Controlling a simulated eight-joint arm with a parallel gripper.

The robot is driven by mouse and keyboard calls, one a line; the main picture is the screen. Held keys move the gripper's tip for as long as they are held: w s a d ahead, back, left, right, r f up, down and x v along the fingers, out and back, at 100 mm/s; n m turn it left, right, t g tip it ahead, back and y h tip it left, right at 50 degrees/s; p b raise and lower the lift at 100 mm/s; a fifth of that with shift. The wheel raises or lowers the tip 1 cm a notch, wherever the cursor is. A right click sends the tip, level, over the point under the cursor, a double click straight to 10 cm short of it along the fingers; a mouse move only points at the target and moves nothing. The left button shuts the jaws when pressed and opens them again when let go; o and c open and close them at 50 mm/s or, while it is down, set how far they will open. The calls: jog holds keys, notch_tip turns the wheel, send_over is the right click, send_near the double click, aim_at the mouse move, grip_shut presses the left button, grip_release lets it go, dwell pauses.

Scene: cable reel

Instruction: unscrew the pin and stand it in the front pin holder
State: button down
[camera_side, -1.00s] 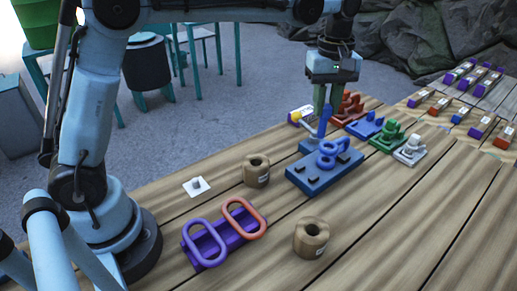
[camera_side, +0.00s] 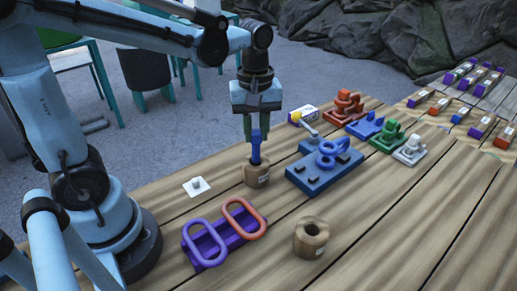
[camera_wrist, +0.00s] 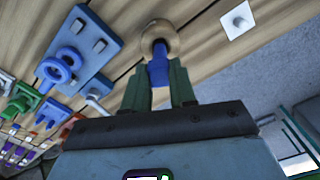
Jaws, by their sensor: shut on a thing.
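My gripper (camera_side: 255,128) is shut on the blue pin (camera_side: 256,153) and points straight down. The pin is upright, with its lower end at the mouth of a round wooden pin holder (camera_side: 257,177); I cannot tell how deep it sits in the hole. In the wrist view the pin (camera_wrist: 158,70) lies between the green fingers, and its far end meets that holder (camera_wrist: 160,32). The other wooden pin holder (camera_side: 311,240), nearer the side camera, is empty with its hole open. The blue shackle (camera_side: 329,152) rests on its blue base (camera_side: 318,181), to the right of my gripper.
A purple stand (camera_side: 207,250) with a purple ring and an orange ring is at the near left. A white plate with a grey stub (camera_side: 197,186) lies left of the pin's holder. Red, blue, green and white fixtures (camera_side: 390,135) stand behind the base.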

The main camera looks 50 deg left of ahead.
aim_at(256, 141)
jog(key=shift+f, duration=2.2)
jog(key=shift+f, duration=0.65)
jog(key=c, duration=0.8)
grip_release()
jog(key=shift+c, duration=0.2)
notch_tip(256, 141, up, 12)
jog(key=shift+s+f+m+t, duration=0.25)
jog(key=shift+s+m+t, duration=0.3)
jog(key=shift+m, duration=0.45)
jog(key=s+f+m+t, duration=0.1)
jog(key=m+t, duration=0.1)
jog(key=m, duration=0.1)
jog(key=s+f+m+t, duration=0.1)
jog(key=f+m+t, duration=0.1)
jog(key=m, duration=0.1)
jog(key=s+f+m+t, duration=0.1)
jog(key=m+t, duration=0.1)
jog(key=m, duration=0.2)
jog(key=shift+a+f, duration=0.15)
jog(key=shift+a, duration=0.1)
